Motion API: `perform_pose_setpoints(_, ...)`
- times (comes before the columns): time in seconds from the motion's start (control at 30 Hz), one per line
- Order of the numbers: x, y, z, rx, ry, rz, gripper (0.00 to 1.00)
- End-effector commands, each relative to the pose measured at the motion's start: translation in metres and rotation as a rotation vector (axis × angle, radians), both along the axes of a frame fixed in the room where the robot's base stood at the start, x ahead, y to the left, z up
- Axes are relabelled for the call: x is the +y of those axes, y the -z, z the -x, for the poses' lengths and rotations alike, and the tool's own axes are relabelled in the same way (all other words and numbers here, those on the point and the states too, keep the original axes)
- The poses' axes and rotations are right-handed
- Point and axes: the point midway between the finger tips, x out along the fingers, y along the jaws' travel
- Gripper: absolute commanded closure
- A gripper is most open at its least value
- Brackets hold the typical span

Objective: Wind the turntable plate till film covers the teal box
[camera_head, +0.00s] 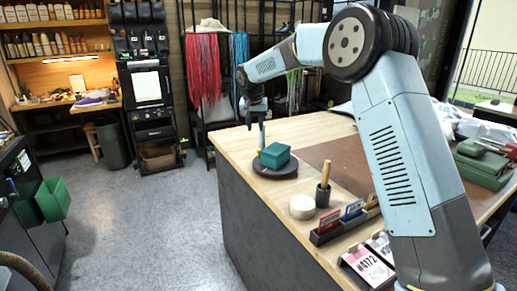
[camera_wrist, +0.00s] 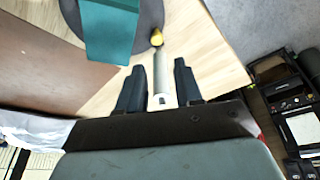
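The teal box (camera_head: 275,155) sits on the dark round turntable plate (camera_head: 268,171) near the table's left corner. In the wrist view, the box (camera_wrist: 108,30) and part of the plate (camera_wrist: 72,18) are at the top left. My gripper (camera_head: 259,108) is just behind and left of the box. The roll hangs upright beside the plate in the head view (camera_head: 262,135). I can make out no film on the box's visible faces.
On the wooden table (camera_head: 232,140) stand a white round container (camera_head: 302,207), a dark cup with a wooden-handled tool (camera_head: 323,192), and a card rack (camera_head: 345,220). A brown mat (camera_head: 335,163) lies to the right. A green case (camera_head: 484,165) is at the far right.

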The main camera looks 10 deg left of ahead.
Motion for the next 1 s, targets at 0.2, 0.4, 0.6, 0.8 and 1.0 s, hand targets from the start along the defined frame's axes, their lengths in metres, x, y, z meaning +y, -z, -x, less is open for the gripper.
perform_pose_setpoints(0.2,-0.002,-0.01,0.008,-0.058,0.098,-0.013,0.65)
perform_pose_setpoints(0.4,-0.003,0.003,0.003,-0.062,0.109,-0.015,0.65)
perform_pose_setpoints(0.6,-0.004,0.032,-0.009,-0.06,0.107,-0.014,0.65)
perform_pose_setpoints(0.8,-0.005,0.065,-0.022,-0.06,0.108,-0.014,0.65)
perform_pose_setpoints(1.0,-0.006,0.095,-0.034,-0.06,0.107,-0.014,0.65)
